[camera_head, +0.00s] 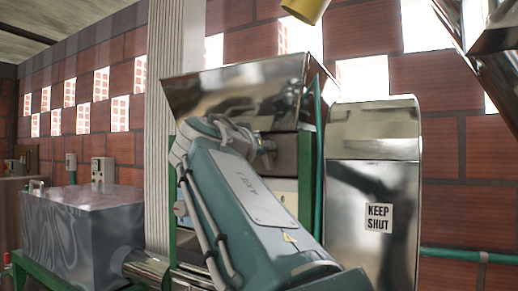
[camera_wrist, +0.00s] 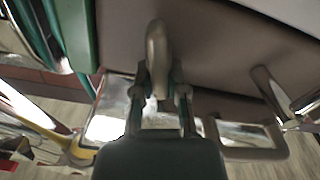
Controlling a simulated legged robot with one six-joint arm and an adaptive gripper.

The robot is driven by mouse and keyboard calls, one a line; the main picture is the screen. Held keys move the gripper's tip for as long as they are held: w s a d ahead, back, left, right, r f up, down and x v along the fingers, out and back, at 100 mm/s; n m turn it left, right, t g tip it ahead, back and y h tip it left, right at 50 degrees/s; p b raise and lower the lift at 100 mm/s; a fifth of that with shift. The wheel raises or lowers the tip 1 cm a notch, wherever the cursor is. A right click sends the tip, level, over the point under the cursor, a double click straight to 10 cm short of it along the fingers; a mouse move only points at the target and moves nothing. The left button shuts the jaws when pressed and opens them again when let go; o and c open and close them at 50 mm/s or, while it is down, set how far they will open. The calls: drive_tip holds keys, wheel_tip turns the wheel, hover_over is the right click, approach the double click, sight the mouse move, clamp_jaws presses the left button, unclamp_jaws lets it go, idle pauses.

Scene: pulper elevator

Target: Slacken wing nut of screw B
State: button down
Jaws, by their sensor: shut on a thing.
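In the wrist view my gripper (camera_wrist: 161,92) reaches up from the bottom with its two fingers closed in around a pale, rounded, upright piece, which looks like the wing nut (camera_wrist: 157,45). Its upper part stands out beyond the fingertips, and its lower part is hidden between them. No letter for screw B is readable. In the head view my teal arm reaches to the metal machine (camera_head: 235,85), and my gripper (camera_head: 266,148) is small and partly hidden in front of its shiny face.
A metal panel marked KEEP SHUT (camera_head: 379,217) stands to the right of my arm. A grey metal box (camera_head: 80,215) is on the left. In the wrist view a bent metal handle (camera_wrist: 268,90) is to the right, and a green post (camera_wrist: 80,35) is at upper left.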

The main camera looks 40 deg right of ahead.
drive_tip(key=n, duration=0.2)
drive_tip(key=f+n, duration=0.1)
drive_tip(key=shift+w+n, duration=0.35)
drive_tip(key=shift+n, duration=0.05)
drive_tip(key=shift+w+a+f+n, duration=0.1)
drive_tip(key=shift+f+n, duration=0.1)
drive_tip(key=shift+n, duration=1.55)
drive_tip(key=shift+w+f+n, duration=0.1)
drive_tip(key=shift+f+n, duration=0.05)
drive_tip(key=shift+n, duration=1.55)
drive_tip(key=shift+w+a+f+n, duration=0.1)
drive_tip(key=shift+f+n, duration=0.1)
drive_tip(key=shift+n, duration=1.55)
drive_tip(key=c, duration=0.7)
unclamp_jaws()
drive_tip(key=shift+o, duration=0.2)
drive_tip(key=shift+s+r, duration=0.1)
drive_tip(key=shift+r, duration=0.05)
